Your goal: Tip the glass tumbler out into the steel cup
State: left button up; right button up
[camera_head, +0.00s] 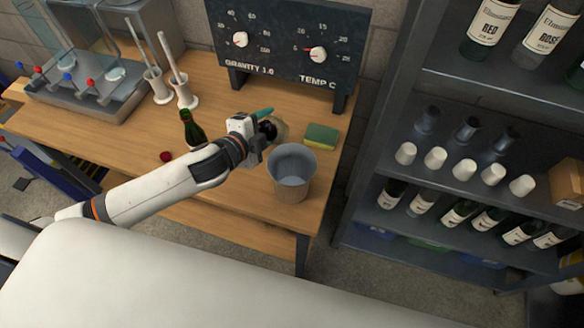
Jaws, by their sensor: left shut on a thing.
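The steel cup (291,187) stands upright at the right end of the wooden bench, near its front edge. It is wide and grey, and its open mouth faces up toward my head. My left arm reaches in from the left, and my left gripper (268,131) is above the bench, just behind and left of the cup. It is shut on a pale, see-through thing that looks like the glass tumbler (282,132). The gripper hides most of it, so its tilt and contents cannot be told. My right gripper is not in view.
A yellow-green sponge (321,136) lies behind the cup. A green bottle (192,128) and a red cap (167,156) are left of the gripper. A dark gauge panel (287,42) stands at the back. A bottle shelf (378,132) rises at the right.

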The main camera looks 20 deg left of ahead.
pick_arm(q)
jog(key=shift+r+m+t+b, duration=0.25)
jog(key=shift+m+t+b, duration=0.05)
jog(key=shift+b, duration=0.1)
jog(key=shift+s+d+r+m+y+b, duration=0.4)
jog(key=shift+d+m+b, duration=0.1)
jog(key=shift+d, duration=0.1)
jog(key=shift+d+t, duration=0.1)
jog(key=shift+t, duration=0.2)
jog(key=shift+r, duration=0.1)
jog(key=shift+s+d+m+b, duration=0.1)
jog(key=shift+m+b, duration=0.2)
jog(key=shift+b, duration=0.1)
jog(key=shift+d+f+m+t+y+b, duration=0.1)
jog(key=shift+f+m+t+y+b, duration=0.2)
jog(key=shift+f+m+t+b, duration=0.1)
jog(key=shift+r, duration=0.15)
jog(key=shift+r, duration=0.1)
